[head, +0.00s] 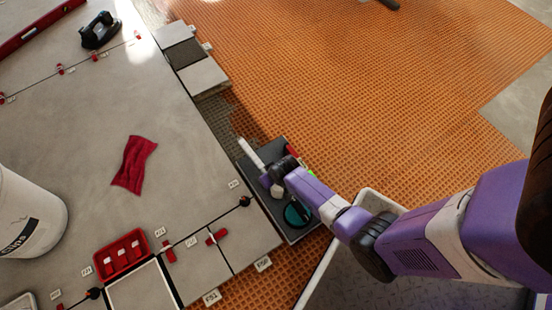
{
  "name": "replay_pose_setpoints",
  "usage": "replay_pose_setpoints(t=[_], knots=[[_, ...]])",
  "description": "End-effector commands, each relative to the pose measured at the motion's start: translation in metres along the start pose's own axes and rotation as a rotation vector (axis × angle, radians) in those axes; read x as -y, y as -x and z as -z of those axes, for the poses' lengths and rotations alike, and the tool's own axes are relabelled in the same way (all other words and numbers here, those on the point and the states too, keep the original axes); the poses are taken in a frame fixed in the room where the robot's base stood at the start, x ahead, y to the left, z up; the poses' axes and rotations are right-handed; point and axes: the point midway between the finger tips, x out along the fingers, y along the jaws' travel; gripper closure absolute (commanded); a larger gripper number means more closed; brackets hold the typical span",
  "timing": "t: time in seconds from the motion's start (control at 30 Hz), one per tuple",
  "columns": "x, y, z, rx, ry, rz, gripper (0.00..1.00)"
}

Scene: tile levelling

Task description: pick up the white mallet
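A dark grey tray (251,178) lies on the floor beside the tiles, under my gripper (272,178). A white stick-like piece (250,153) sticks out past the tray's upper left edge, and a small whitish block (277,191) shows just below my gripper. Either may be part of the white mallet; I cannot tell whether they join, as my gripper and wrist cover the space between. My gripper is over the tray among these pieces. Its fingers are too small and hidden to show whether they are open or shut on anything.
The tray also holds a teal round item (297,214) and a red item (291,149). A red cloth (134,164), a white bucket (28,215) and a red box (122,255) are on the tiles at left. Orange matting (380,90) is mostly clear.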

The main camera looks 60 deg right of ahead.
Motion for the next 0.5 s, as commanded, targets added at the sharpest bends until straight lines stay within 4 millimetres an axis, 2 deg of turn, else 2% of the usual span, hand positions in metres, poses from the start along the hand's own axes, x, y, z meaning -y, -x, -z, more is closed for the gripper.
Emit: replay_pose_setpoints(t=[0.17,0.4,0.5], knots=[[-0.0002,0.0007,0.0001,0.0,0.0,0.0,0.53],[-0.0001,0.0007,-0.0001,0.0,0.001,0.0,0.98],[-0.0002,0.0007,-0.0002,0.0,0.001,0.0,1.0]])
